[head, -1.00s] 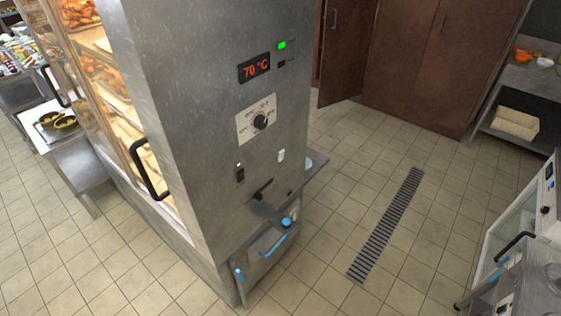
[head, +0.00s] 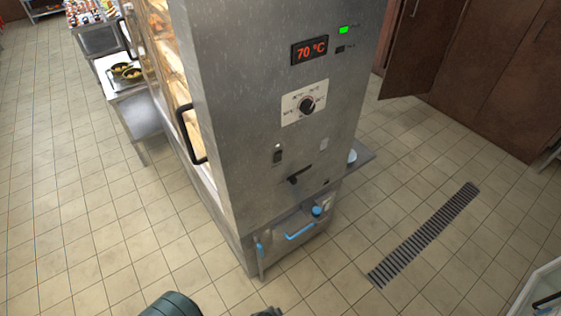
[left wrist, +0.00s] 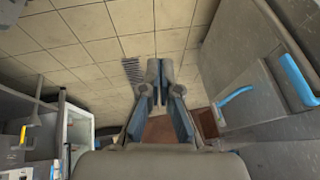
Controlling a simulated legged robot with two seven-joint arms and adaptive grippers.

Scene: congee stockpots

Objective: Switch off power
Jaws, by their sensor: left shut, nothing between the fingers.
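A tall steel heated cabinet (head: 235,110) stands in the middle of the head view. Its end panel carries a red 70 °C display (head: 310,50), a lit green light (head: 344,30) and a round black knob (head: 306,104) on a white dial plate. Below are a small rocker switch (head: 278,153) and a smaller white switch or cover (head: 296,145); I cannot read their labels or settings. My left gripper (left wrist: 160,72) is shut and empty in the left wrist view, over the floor and apart from the panel. My right gripper is not seen.
A black lever (head: 298,175) and a low door with a blue handle (head: 300,231) are below the switches. The cabinet's glass door handle (head: 190,135) sticks out on the left. A floor drain (head: 424,235) and open tiles lie to the right.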

